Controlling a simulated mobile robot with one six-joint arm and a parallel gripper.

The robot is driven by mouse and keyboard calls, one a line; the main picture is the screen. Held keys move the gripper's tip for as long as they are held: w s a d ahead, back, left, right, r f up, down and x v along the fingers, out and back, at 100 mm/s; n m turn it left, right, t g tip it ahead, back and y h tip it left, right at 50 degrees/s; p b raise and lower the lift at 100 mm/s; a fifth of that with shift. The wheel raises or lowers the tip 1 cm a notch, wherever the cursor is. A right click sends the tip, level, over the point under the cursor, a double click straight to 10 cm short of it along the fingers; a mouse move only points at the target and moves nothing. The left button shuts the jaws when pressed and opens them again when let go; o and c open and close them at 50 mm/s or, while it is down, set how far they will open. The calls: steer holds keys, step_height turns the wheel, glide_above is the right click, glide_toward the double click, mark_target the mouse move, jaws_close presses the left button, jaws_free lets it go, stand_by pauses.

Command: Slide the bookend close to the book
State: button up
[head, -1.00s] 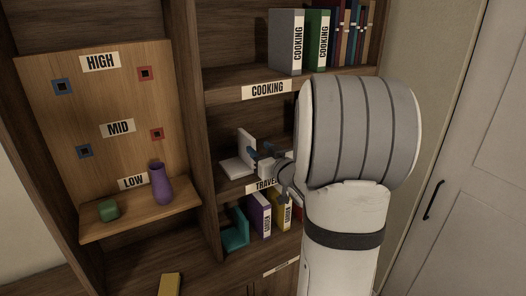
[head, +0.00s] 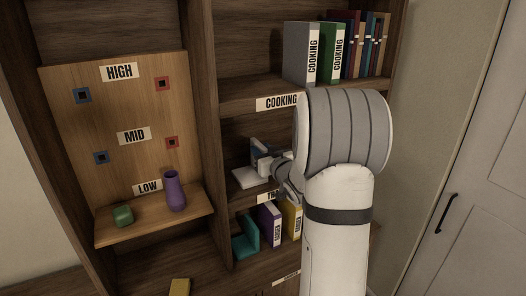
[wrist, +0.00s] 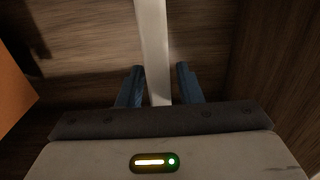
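The bookend (head: 246,178) is a white L-shaped piece on the middle shelf, its flat base toward the left and its plate upright. My gripper (head: 263,158) reaches to the upright plate from the right. In the wrist view the plate (wrist: 154,45) runs between the two blue fingers of my gripper (wrist: 159,87), with a narrow gap visible at least on the right side. The gripper looks open around the plate. The book on this shelf is hidden behind my arm in the head view. An orange surface (wrist: 12,90) shows at the wrist view's left edge; I cannot tell whether it is the book.
The upper shelf holds a grey book (head: 298,52), a green book (head: 331,52) and several thinner books. Below are a teal bookend (head: 246,240), a purple book (head: 269,224) and a yellow book (head: 291,219). Left is a board with a green cube (head: 122,215) and purple vase (head: 174,190).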

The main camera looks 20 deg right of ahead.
jaws_close()
stand_by(0.4)
